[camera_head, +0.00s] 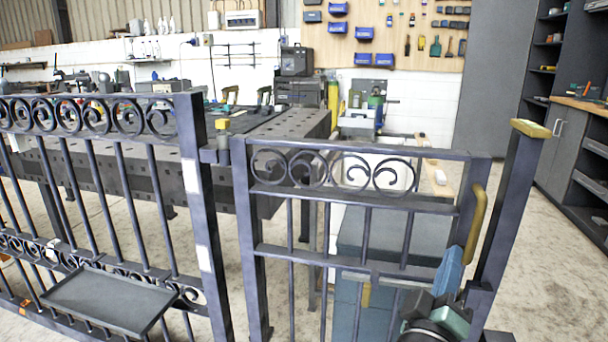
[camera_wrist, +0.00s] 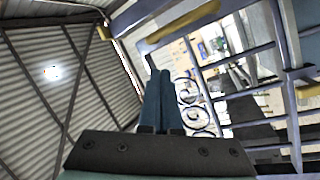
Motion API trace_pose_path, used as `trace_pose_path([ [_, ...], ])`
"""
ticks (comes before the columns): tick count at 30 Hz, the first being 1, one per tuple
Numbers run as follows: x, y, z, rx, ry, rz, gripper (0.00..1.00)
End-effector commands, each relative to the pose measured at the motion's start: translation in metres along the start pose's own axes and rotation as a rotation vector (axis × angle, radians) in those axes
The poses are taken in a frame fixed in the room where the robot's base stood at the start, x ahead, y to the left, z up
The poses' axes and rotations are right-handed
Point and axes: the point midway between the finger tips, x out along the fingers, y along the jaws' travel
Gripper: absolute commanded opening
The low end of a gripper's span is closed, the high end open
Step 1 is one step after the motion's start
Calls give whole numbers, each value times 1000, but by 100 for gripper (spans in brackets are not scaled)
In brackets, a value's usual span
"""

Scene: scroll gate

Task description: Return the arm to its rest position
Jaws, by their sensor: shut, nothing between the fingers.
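My gripper (camera_head: 457,252) is at the lower right of the head view, its blue fingers pointing up beside the yellow handle (camera_head: 476,222) of the dark scroll gate (camera_head: 350,198). In the wrist view the two blue fingers (camera_wrist: 158,72) are pressed together with nothing between them. The yellow handle also shows in the wrist view (camera_wrist: 182,27), beyond the fingertips. The fingers look apart from the handle. I cannot tell whether the gate is latched to the yellow-capped post (camera_head: 512,215).
A fixed fence panel (camera_head: 95,185) with a dark tray (camera_head: 110,300) stands to the left. A perforated steel table (camera_head: 290,125) is behind the gate. Dark shelving (camera_head: 560,60) is at the far right. Concrete floor (camera_head: 565,270) is clear right of the post.

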Motion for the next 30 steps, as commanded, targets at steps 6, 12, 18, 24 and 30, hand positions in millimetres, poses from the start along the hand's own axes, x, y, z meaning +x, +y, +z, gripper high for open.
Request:
trace_pose_path([
  [6,-33,101,-139,537,263,30,0],
  [12,-108,188,-240,972,562,-75,0],
  [18,-168,271,-310,1211,777,-212,0],
  [24,-151,322,-346,1205,773,-208,0],
  [30,-135,371,-381,1204,772,-207,0],
])
